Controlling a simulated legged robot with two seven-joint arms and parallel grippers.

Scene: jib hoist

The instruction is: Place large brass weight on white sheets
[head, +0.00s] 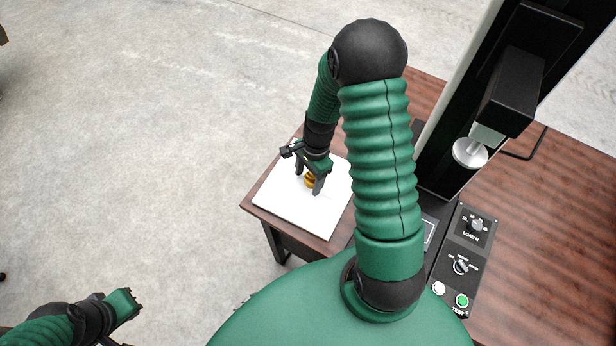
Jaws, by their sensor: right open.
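The white sheets (283,205) lie as a flat stack at the left corner of the brown wooden table. The brass weight (310,182) is over the sheets and appears to stand on them, partly hidden by my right gripper. My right gripper (308,183) points down over the sheets. Its fingers are open, one on each side of the brass weight. My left gripper (134,302) is at the lower left, away from the table and over the floor; its jaw opening does not show clearly.
A black machine with a round metal plate (470,152) stands on the table to the right. A control panel (463,253) with knobs and a green button is in front of it. Table space at the far right is clear. My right arm covers the middle.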

